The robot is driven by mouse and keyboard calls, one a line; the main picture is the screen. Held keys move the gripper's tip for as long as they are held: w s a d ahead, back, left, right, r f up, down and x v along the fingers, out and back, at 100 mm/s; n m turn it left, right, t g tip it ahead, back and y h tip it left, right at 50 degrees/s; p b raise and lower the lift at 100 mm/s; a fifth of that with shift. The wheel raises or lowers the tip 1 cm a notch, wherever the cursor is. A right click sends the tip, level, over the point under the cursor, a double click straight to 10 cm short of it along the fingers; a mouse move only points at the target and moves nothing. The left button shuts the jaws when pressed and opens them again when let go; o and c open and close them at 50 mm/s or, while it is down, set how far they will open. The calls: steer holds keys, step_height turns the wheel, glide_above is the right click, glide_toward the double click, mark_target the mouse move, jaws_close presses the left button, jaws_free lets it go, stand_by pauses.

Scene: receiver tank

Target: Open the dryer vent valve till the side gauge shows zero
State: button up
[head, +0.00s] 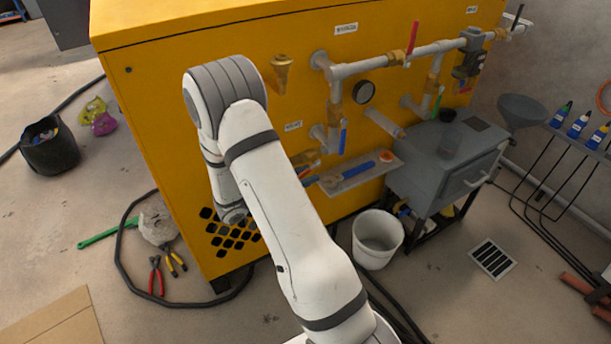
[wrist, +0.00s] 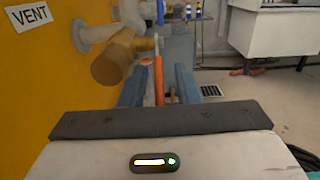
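The vent valve is a brass body (wrist: 113,58) beside the VENT label (wrist: 29,17) on the yellow cabinet, in the wrist view. Its orange lever (wrist: 158,82) points away from me. My gripper (wrist: 159,88) is open, with one blue-grey finger on each side of the lever. Gaps show on both sides, so I see no firm contact. In the head view my arm hides most of the gripper; part of the brass valve (head: 305,157) shows beside it. A round dark gauge (head: 363,91) sits on the pipework, and its reading is not legible.
A small shelf (head: 345,178) with a blue-handled tool sticks out right of my arm. Other levers, red (head: 413,36), blue (head: 343,137) and green (head: 437,100), are on the pipes. A grey box unit (head: 450,165) and white bucket (head: 377,238) stand to the right.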

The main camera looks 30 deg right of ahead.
jaws_close()
stand_by(0.3)
steer(key=shift+w+a, duration=0.1)
steer(key=shift+a, duration=0.05)
